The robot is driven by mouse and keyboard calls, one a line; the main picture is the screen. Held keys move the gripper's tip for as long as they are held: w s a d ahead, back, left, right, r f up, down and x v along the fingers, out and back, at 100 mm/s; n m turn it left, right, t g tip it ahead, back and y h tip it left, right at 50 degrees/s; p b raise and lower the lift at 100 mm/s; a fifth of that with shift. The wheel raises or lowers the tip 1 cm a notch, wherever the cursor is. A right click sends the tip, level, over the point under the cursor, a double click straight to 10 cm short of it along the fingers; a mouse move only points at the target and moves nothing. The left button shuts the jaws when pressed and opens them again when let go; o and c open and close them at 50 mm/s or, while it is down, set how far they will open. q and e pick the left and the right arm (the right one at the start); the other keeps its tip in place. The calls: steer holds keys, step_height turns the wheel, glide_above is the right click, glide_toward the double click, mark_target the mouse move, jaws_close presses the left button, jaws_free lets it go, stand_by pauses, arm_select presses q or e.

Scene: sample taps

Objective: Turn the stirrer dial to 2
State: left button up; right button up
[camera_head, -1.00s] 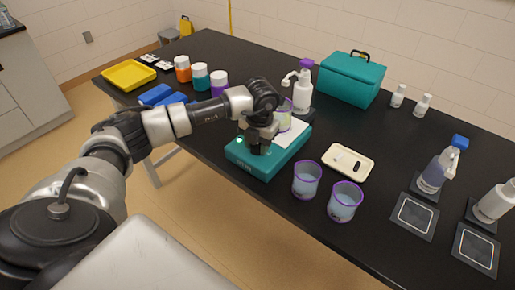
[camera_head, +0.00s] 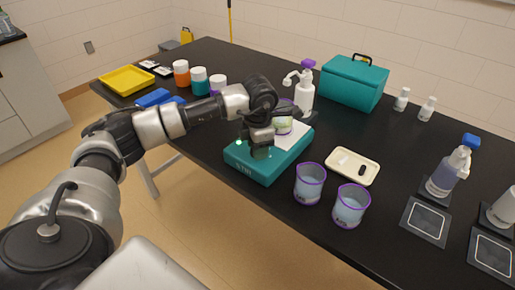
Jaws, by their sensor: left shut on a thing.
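The teal stirrer (camera_head: 268,173) stands near the front edge of the black table, with a white top plate (camera_head: 292,134) and a small green light at its front left. A beaker with pale contents (camera_head: 284,124) stands on the plate, partly behind my arm. My left gripper (camera_head: 260,151) points down at the stirrer's front face, shut on the dial there. The dial is mostly hidden by the fingers, so its setting cannot be read. My right gripper is not in view.
Two purple-rimmed beakers (camera_head: 310,184) and (camera_head: 349,206) stand right of the stirrer, near a cream tray (camera_head: 352,166). A white pump bottle (camera_head: 304,92) stands behind it. A teal box (camera_head: 354,84), a yellow tray (camera_head: 127,80) and several jars stand farther back.

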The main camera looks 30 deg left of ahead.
arm_select(q)
steer(key=shift+r, duration=0.1)
stand_by(0.5)
steer(key=o, duration=0.9)
steer(key=shift+o, duration=0.2)
step_height(320, 180, up, 11)
steer(key=b, duration=0.1)
steer(key=shift+s+d, duration=0.2)
steer(key=shift+f, duration=0.2)
